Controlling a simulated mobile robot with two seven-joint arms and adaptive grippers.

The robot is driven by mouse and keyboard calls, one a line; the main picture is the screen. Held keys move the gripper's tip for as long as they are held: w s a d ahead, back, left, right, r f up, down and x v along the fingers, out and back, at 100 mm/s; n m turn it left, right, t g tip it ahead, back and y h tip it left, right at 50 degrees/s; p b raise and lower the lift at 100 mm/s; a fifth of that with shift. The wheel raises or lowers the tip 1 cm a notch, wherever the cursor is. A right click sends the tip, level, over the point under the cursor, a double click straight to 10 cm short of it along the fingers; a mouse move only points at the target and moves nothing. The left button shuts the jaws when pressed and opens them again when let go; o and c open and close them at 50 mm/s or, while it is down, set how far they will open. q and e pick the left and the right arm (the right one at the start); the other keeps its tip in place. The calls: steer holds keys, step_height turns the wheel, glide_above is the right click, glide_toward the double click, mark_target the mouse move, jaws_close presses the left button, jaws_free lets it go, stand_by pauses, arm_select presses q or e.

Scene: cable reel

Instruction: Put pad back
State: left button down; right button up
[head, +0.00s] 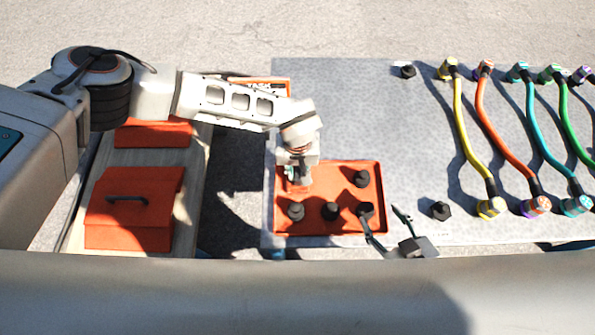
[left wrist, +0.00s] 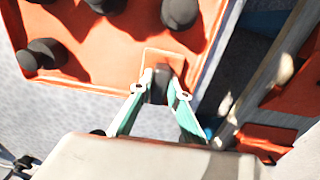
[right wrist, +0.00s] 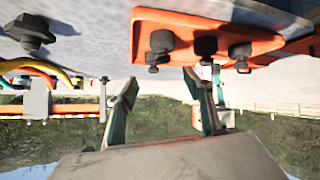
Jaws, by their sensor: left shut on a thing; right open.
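An orange tray (head: 345,225) holding several black knobs lies at the left end of the grey table. My left gripper (head: 299,184) is over the tray's left part. My right gripper (head: 388,228) is at the tray's front right corner. It also shows in the right wrist view (right wrist: 165,103), open and empty.
Yellow (head: 462,125), orange (head: 490,125) and other coloured cables lie on the table's right side. Loose black knobs (head: 440,210) stand between. An orange box with a handle (head: 150,225) sits on a wooden bench at the left.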

mark_target(298, 172)
arm_select(q)
steer(key=c, duration=1.9)
jaws_free()
steer(key=shift+f, duration=0.15)
arm_select(e)
steer(key=shift+s+f, duration=0.2)
steer(key=shift+s, duration=0.05)
steer(key=shift+s, duration=0.1)
arm_select(q)
steer(key=shift+r, duration=0.5)
step_height(298, 172, up, 5)
steer(key=shift+w+f+p, duration=0.1)
steer(key=shift+p, duration=0.65)
steer(key=r, duration=0.3)
steer(key=r+p, duration=0.1)
steer(key=r, duration=0.2)
steer(key=shift+s+r, duration=0.2)
steer(key=shift+r, duration=0.05)
arm_select(e)
steer(key=shift+s+d+r+h, duration=0.1)
steer(key=shift+d+h, duration=0.2)
steer(key=shift+d, duration=0.1)
